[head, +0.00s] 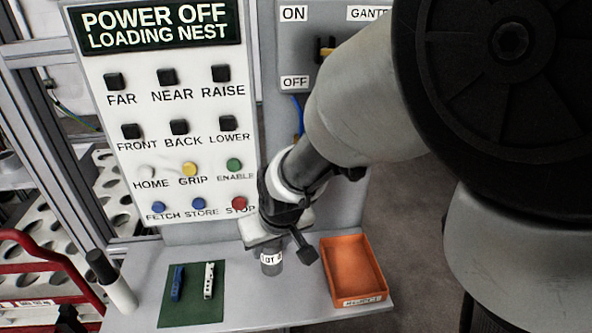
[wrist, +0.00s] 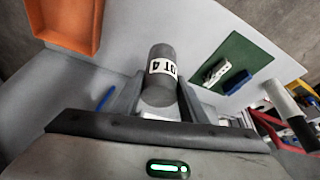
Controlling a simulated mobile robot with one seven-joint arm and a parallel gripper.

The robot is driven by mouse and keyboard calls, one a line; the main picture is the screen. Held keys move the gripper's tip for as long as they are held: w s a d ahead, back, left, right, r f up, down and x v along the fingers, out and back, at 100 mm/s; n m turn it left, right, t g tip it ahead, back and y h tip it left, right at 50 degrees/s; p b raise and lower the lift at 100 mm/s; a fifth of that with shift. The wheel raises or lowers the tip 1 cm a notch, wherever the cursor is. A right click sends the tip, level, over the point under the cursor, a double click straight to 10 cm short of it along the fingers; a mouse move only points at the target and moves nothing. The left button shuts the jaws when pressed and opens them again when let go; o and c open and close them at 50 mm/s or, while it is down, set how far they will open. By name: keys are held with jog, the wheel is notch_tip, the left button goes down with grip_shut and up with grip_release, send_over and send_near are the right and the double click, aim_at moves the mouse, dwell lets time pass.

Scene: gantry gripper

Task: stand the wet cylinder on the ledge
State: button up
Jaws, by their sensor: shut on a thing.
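A grey cylinder (head: 271,265) with a white label ending in "OT 4" is between the fingers of my gripper (head: 265,246). In the wrist view the cylinder (wrist: 160,58) lies between both fingers of my gripper (wrist: 158,98), which is shut on it. In the head view it looks about upright over the grey ledge (head: 262,303), between the green mat and the orange tray. I cannot tell whether its base touches the ledge. Its upper part is hidden by my gripper in the head view. Wetness does not show clearly.
An orange tray (head: 328,272) stands right of the cylinder. A green mat (head: 190,316) with a blue piece (head: 177,283) and a white piece (head: 209,280) lies left. A black-capped white tube (head: 118,290) is at the left end. A button panel (head: 160,130) rises behind.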

aim_at(273, 263)
jog(key=shift+f+b, duration=0.8)
jog(key=shift+f, duration=2.1)
jog(key=shift+f, duration=0.15)
jog(key=o, duration=1.4)
